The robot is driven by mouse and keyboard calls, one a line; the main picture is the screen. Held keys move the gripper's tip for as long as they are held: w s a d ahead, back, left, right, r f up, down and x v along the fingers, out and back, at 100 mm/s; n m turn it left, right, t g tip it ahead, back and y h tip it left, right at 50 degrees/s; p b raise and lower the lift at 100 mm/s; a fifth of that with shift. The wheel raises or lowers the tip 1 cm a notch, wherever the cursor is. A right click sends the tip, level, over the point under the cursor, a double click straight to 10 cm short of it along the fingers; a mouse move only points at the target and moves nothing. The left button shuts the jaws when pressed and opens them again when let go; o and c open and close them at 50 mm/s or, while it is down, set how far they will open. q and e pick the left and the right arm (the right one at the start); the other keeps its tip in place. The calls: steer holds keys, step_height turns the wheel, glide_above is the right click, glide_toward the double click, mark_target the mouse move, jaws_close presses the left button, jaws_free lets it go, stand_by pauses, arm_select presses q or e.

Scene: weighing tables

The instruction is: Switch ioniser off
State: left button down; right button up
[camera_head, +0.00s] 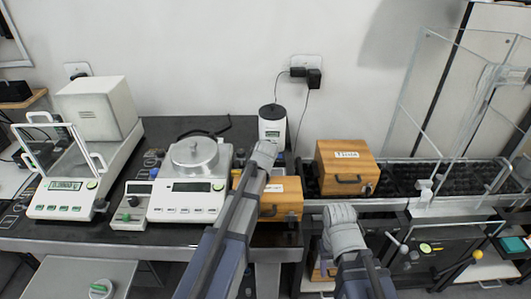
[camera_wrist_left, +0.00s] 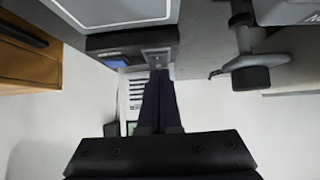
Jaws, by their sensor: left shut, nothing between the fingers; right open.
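The ioniser appears to be the white upright unit with a dark top (camera_head: 272,126) at the back edge of the table, against the wall. My left arm reaches up to it, and the left gripper (camera_head: 266,150) is just in front of its lower part; I cannot tell if they touch. In the left wrist view the left gripper (camera_wrist_left: 160,80) is shut and empty. A white slatted face (camera_wrist_left: 132,98), possibly the ioniser's, shows behind its fingers.
Two wooden boxes with handles stand nearby, one right (camera_head: 345,168) and one beside my left arm (camera_head: 281,200). Balances (camera_head: 188,188) and (camera_head: 66,185) fill the left table. A black adapter (camera_head: 314,78) is plugged into the wall. A clear-panelled frame (camera_head: 440,120) stands at right.

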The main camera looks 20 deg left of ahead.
arm_select(q)
steer(key=shift+w+a+f, duration=0.1)
steer(key=shift+w+f, duration=0.15)
steer(key=shift+f, duration=0.05)
steer(key=shift+s+r, duration=0.1)
steer(key=shift+s, duration=0.05)
